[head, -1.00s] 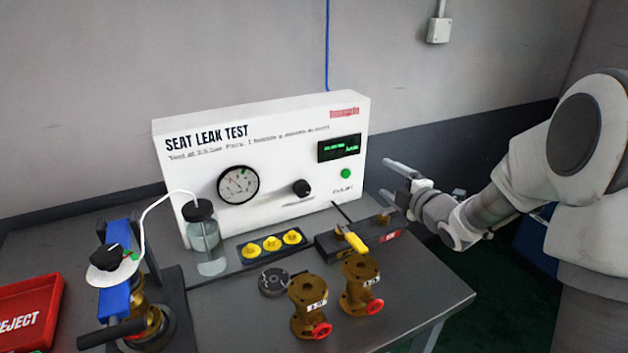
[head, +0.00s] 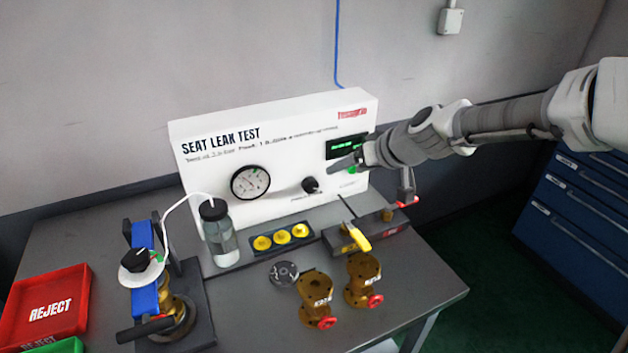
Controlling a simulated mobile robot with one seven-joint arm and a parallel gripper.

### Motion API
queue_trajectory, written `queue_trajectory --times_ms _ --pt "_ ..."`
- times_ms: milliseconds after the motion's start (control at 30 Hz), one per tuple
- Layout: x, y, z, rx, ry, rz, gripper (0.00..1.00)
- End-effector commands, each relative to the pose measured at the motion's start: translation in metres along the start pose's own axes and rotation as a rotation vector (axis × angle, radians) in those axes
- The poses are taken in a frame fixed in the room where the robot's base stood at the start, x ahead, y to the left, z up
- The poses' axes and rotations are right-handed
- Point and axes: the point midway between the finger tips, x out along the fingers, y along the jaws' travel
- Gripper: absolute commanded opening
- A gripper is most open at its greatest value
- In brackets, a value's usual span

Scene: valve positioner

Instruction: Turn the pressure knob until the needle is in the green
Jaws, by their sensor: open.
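The black pressure knob (head: 310,185) sits low on the white front of the seat leak test panel (head: 283,200), right of the round gauge. The gauge (head: 250,182) has a white face with a dark rim; its needle and green zone are too small to read surely. My gripper (head: 341,168) is open and empty, in front of the panel's right part. Its fingers reach left toward the knob and appear apart from it. The gripper partly covers the green display (head: 345,146) and the green button.
Below the panel stand a glass bottle (head: 219,235) with a white tube, a tray of yellow caps (head: 282,240) and a yellow-handled tool (head: 356,238). Two brass valves (head: 316,300) stand in front. A clamp fixture (head: 148,280) and red reject tray (head: 47,306) are at left.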

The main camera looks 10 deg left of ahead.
Motion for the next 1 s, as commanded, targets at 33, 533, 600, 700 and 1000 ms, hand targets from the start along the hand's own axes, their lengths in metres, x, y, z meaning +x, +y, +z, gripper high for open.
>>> queue_trajectory --times_ms 33,533,600,700,1000 --pt "0.003 0.0 0.001 0.001 -0.001 -0.002 0.81" --pt "0.064 -0.001 0.001 -0.004 -0.002 -0.002 0.81" --pt "0.075 -0.001 0.001 -0.003 -0.002 -0.002 0.81" --pt "0.091 -0.001 0.002 -0.004 -0.003 -0.001 0.81" --pt "0.142 0.0 0.001 -0.004 -0.001 0.0 0.81"
